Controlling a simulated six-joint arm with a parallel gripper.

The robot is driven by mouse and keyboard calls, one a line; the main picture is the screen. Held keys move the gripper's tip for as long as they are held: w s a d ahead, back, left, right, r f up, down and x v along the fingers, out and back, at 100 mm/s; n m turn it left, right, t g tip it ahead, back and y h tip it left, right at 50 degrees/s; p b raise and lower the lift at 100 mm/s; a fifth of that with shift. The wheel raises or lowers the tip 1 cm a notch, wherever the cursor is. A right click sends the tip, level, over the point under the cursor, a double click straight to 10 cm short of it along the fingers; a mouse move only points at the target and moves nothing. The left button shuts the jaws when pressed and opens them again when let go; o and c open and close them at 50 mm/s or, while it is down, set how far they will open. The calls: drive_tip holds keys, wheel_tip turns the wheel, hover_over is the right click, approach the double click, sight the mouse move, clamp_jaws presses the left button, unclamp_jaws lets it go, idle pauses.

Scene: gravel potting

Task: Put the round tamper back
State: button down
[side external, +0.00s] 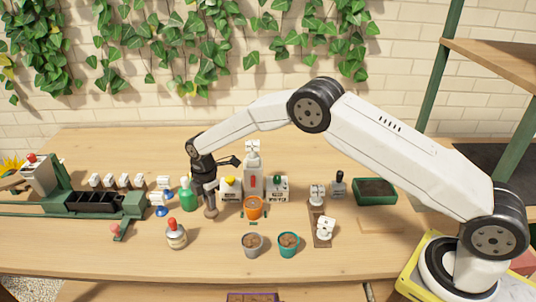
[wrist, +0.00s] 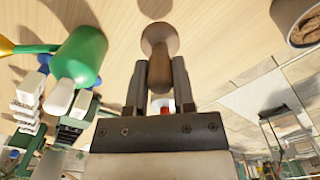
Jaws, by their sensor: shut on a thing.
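The round tamper (wrist: 159,42), a brown wooden piece with a wide round end and a narrow neck, is between the fingers of my gripper (wrist: 159,75) in the wrist view. The gripper is shut on its neck. In the side view my gripper (side external: 208,188) points down at the middle-left of the table, with the tamper (side external: 211,211) upright under it. I cannot tell whether its foot touches the table. A brown wooden strip (side external: 321,241) with white-topped pieces lies to the right; I cannot tell whether it is the tamper's place.
A green bottle (side external: 187,197) stands just left of the gripper, a white bottle (side external: 253,178) and orange pot (side external: 254,209) to its right. A red-topped bottle (side external: 176,236), grey pot (side external: 252,245) and teal pot (side external: 288,245) are in front. The front table edge is mostly clear.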

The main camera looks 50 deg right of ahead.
drive_tip(key=shift+w+f, duration=0.2)
drive_tip(key=shift+f, duration=1.55)
drive_tip(key=shift+f, duration=0.1)
drive_tip(key=shift+c, duration=2.3)
unclamp_jaws()
wheel_tip(320, 180, up, 12)
drive_tip(key=shift+r, duration=0.15)
